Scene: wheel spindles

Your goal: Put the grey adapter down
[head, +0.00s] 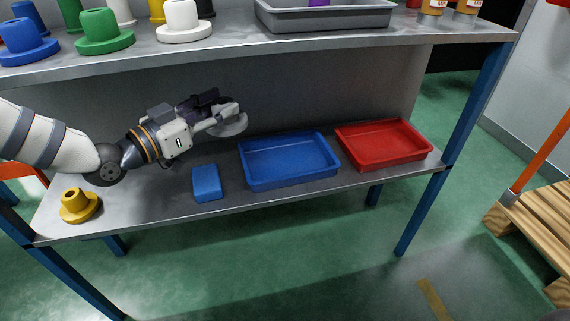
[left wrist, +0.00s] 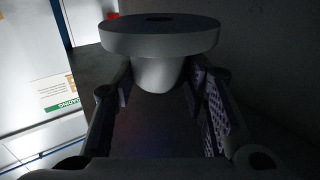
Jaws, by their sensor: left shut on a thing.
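The grey adapter (head: 234,127) is a round flange with a narrower hub. My left gripper (head: 226,115) is shut on it and holds it above the lower shelf (head: 150,203), near the back left corner of the blue tray. In the left wrist view the grey adapter (left wrist: 160,37) sits between the two fingers (left wrist: 158,90). Its wide flange faces the top of the picture and its hub is between the finger pads. The gripper partly hides the adapter in the head view. My right gripper is not in view.
The lower shelf holds a yellow adapter (head: 79,206), a blue block (head: 207,184), a blue tray (head: 287,182) and a red tray (head: 382,164); both trays look empty. The upper shelf (head: 225,45) overhangs, carrying blue, green and white adapters and a grey tray (head: 330,20).

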